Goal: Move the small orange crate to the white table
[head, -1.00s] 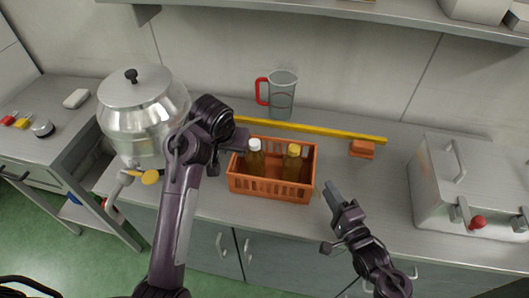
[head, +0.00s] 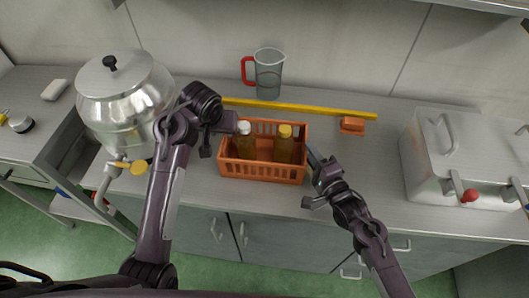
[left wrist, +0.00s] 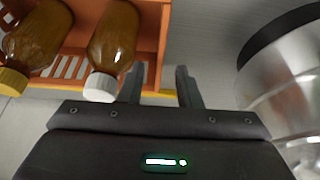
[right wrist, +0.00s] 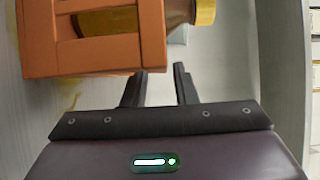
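The small orange crate (head: 262,171) stands on the grey metal counter. It holds a white-capped bottle (head: 244,143) and a yellow-capped bottle (head: 284,146). My left gripper (left wrist: 161,85) is at the crate's left end. Its fingers are apart, with the crate's end wall (left wrist: 161,35) lined up between them. My right gripper (head: 313,160) is at the crate's right end. In the right wrist view its fingers (right wrist: 159,85) are apart, near the crate's end wall (right wrist: 151,35). I cannot tell whether either gripper touches the crate. No white table is in view.
A steel drum (head: 125,100) with a tap stands left of the crate. A steel box (head: 460,160) stands right.

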